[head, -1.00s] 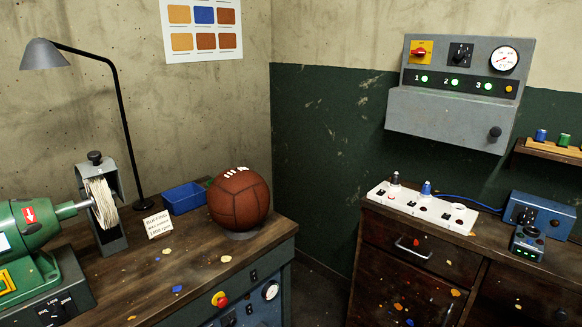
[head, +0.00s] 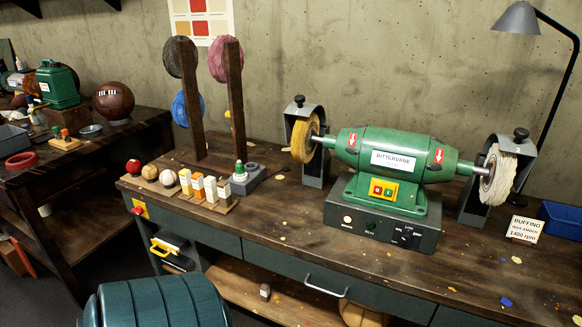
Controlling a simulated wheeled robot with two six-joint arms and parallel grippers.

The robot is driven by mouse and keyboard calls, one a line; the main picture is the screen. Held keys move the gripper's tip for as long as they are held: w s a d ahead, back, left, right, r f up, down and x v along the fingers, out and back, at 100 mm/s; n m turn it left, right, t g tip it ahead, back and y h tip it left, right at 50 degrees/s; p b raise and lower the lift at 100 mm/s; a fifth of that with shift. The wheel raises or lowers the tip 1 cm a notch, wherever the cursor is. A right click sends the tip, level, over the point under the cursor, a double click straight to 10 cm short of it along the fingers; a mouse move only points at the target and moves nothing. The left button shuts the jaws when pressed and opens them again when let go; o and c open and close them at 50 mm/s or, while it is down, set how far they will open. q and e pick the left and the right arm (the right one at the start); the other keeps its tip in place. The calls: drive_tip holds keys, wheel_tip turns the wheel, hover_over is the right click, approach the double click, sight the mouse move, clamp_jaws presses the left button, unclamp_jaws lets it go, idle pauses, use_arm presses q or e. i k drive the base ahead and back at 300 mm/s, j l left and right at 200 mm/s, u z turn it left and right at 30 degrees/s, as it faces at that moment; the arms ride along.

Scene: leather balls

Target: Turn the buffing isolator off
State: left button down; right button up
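A green double-ended buffing machine (head: 400,160) stands on the wooden bench, with a yellow wheel (head: 303,139) on its left and a white wheel (head: 496,175) on its right. A yellow plate with a red knob (head: 139,208) sits at the bench's front left corner; its label and setting are too small to read. The machine's body has a yellow plate with small red and green buttons (head: 384,190). Its grey base (head: 382,221) has a lamp and a selector dial. I cannot tell which control is the buffing isolator. Neither gripper is in view.
A teal ribbed drum (head: 155,300) stands before the bench at bottom left. Small balls, coloured blocks (head: 205,190) and two posts with coloured discs (head: 236,100) occupy the bench's left part. A lamp (head: 518,18) and blue tray (head: 561,221) are at right.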

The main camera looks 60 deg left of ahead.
sight(138, 210)
drive_tip(key=u, duration=2.95)
